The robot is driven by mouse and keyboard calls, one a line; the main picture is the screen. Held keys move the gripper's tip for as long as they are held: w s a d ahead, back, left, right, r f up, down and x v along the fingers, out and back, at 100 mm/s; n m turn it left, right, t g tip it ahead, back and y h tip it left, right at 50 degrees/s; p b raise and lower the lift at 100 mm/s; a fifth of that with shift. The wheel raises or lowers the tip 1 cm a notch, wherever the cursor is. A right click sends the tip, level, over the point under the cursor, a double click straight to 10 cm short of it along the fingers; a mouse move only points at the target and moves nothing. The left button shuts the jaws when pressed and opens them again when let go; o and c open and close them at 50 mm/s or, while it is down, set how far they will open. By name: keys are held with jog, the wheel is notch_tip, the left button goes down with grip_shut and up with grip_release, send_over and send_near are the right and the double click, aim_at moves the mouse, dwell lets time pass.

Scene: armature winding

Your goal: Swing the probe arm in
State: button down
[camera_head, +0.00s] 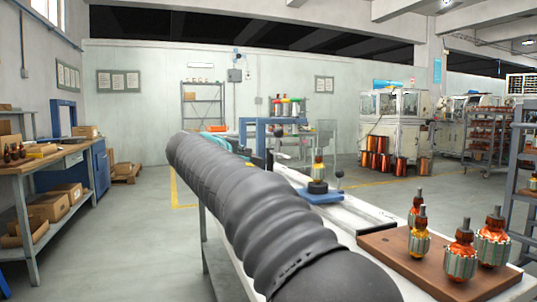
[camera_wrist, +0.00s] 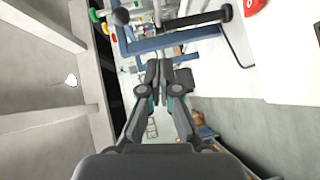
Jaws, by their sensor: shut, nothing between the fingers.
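In the head view, an armature (camera_head: 319,168) stands upright on a dark round seat on a blue base plate (camera_head: 322,196) on the white bench. A thin post with a dark ball knob (camera_head: 338,174) rises beside it; it may be part of the probe arm, but I cannot tell for sure. In the wrist view, my gripper (camera_wrist: 167,75) is shut and empty, with its fingers together. A dark ball (camera_wrist: 121,16) and a black cylinder (camera_wrist: 225,13) show beyond the fingers, near blue bars (camera_wrist: 170,42).
A brown wooden board (camera_head: 390,246) with several armatures lies at the bench's front right. A red button (camera_wrist: 253,6) shows in the wrist view. A workbench with boxes (camera_head: 50,205) is at left; the floor between is clear.

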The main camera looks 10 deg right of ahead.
jog(key=shift+w+r, duration=0.15)
jog(key=shift+w, duration=0.05)
jog(key=shift+d, duration=0.1)
jog(key=p, duration=0.4)
send_near(277, 154)
jog(key=w, duration=0.4)
jog(key=shift+w+d+f, duration=0.15)
jog(key=shift+w+d, duration=0.1)
jog(key=shift+d, duration=0.3)
jog(key=shift+w+d+f, duration=0.15)
jog(key=shift+w+d, duration=0.05)
jog(key=shift+d, duration=0.35)
jog(key=shift+w+d+f, duration=0.1)
jog(key=shift+d, duration=0.45)
jog(key=shift+d, duration=0.1)
